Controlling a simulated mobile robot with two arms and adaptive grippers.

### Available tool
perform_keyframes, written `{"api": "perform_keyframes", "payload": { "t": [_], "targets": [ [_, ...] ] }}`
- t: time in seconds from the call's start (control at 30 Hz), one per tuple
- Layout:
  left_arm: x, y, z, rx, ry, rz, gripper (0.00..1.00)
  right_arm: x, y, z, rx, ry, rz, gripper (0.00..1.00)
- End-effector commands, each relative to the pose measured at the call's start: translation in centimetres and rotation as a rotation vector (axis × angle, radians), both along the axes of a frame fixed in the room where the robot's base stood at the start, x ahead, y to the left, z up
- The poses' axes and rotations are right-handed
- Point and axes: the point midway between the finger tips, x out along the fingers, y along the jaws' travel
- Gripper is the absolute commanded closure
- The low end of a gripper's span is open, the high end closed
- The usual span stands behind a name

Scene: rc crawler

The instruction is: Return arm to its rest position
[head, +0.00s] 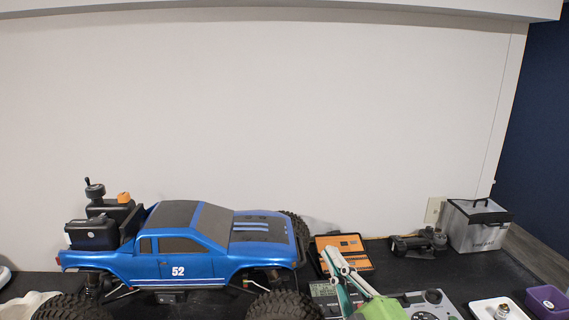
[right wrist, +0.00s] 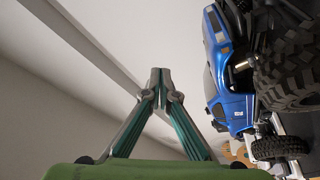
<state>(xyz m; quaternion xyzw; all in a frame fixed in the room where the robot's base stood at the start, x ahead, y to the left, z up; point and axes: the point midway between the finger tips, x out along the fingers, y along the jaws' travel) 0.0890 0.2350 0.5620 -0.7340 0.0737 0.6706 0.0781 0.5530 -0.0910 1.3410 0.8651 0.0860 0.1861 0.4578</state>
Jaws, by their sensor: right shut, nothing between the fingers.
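My right gripper (head: 331,252) reaches up from the bottom edge in the head view, right of the blue RC crawler truck (head: 190,262). Its green body and pale fingers stand in front of the bench items. In the right wrist view the fingertips (right wrist: 160,78) meet, and nothing is between them. The truck, marked 52, also shows at the right of the wrist view (right wrist: 228,105), turned on its side by the camera angle, apart from the fingers. My left gripper is not in view.
An orange-and-black case (head: 352,243) lies behind my right gripper. A radio-like grey panel (head: 432,305), a white tray (head: 500,308), a purple bin (head: 547,300), a dark device (head: 418,243) and a grey box (head: 477,228) crowd the right. The wall above is clear.

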Motion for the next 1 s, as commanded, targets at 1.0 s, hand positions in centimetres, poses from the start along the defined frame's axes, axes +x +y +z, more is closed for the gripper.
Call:
{"api": "perform_keyframes", "payload": {
  "t": [1.0],
  "targets": [
    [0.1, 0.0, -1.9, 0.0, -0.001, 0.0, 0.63, -26.3, -11.2, -43.2, 0.574, 1.59, -0.702, 1.0]
  ]
}}
